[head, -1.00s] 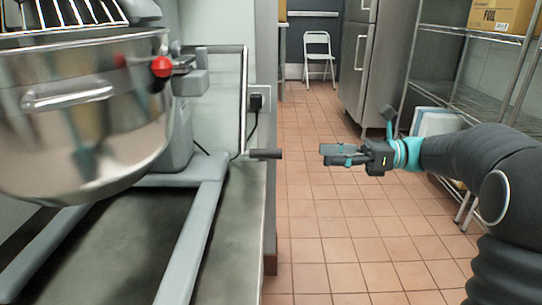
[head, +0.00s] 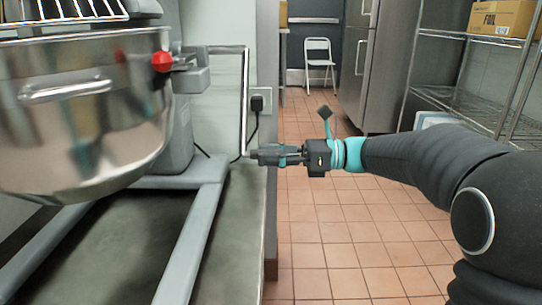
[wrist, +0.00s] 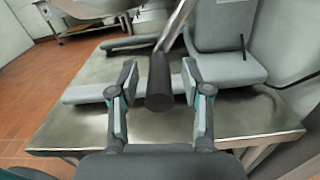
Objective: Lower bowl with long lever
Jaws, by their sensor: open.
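The mixer's steel bowl (head: 85,120) is raised on the left in the head view, above the grey base legs. The long lever (head: 243,95) is a bent metal rod running down from beside the bowl, ending in a dark handle. My gripper (head: 262,154) is level with that handle in the head view and covers most of it. In the wrist view the dark handle (wrist: 159,82) stands between the two open fingers of my gripper (wrist: 160,101), with a gap visible on each side.
The mixer stands on a steel table (head: 235,240). An outlet with a black plug (head: 257,103) is on the wall behind the lever. The tiled floor (head: 340,240) is clear. A wire shelf (head: 480,105), a fridge (head: 365,70) and a white folding chair (head: 319,58) stand further back.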

